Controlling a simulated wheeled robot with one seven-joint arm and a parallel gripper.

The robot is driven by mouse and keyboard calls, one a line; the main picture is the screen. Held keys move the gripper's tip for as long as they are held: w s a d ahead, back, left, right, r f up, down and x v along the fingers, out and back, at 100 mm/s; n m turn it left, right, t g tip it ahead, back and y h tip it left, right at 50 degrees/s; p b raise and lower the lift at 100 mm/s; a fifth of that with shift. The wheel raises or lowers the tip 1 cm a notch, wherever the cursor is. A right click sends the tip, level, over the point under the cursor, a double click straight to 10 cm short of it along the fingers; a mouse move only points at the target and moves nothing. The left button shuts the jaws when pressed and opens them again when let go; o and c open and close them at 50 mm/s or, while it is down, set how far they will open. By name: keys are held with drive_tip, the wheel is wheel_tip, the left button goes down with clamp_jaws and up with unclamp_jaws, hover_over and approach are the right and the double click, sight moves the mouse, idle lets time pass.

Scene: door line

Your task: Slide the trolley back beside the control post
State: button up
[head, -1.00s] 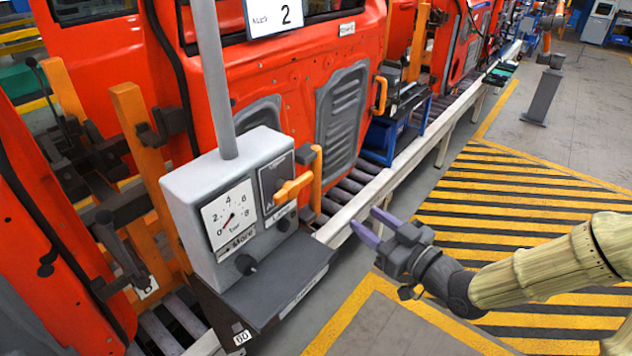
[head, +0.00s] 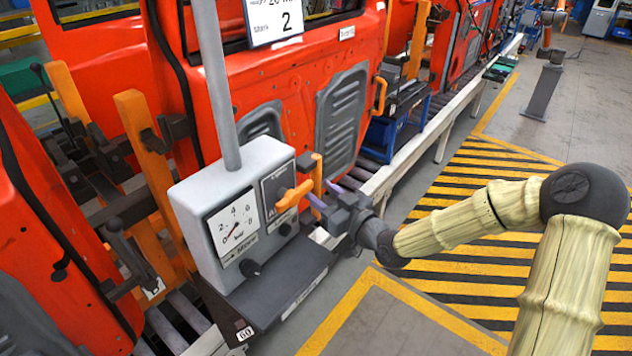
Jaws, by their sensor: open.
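The control post is a grey box (head: 205,200) on a pole, with a pressure gauge (head: 232,228) and a panel with an orange handle (head: 294,195). My gripper (head: 325,194) is open and empty, its purple fingertips just right of the orange handle, close to an upright orange bar (head: 317,174). I cannot tell whether the fingers touch either. No part is clearly marked as the trolley. An orange-posted carrier with grey clamps (head: 140,125) stands behind and left of the box, on the roller line, and may be it. Its lower part is partly hidden by the box.
Red doors (head: 290,75) with grey vents stand along the line. A pale rail (head: 410,155) edges the rollers. A dark shelf (head: 285,285) juts below the box. Yellow-black striped floor (head: 450,270) lies to the right. A grey stand (head: 542,92) is further back.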

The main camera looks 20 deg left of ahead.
drive_tip(key=shift+p+x, duration=0.3)
drive_tip(key=shift+x, duration=1.05)
clamp_jaws()
drive_tip(key=shift+s+f, duration=0.1)
drive_tip(key=shift+s, duration=0.05)
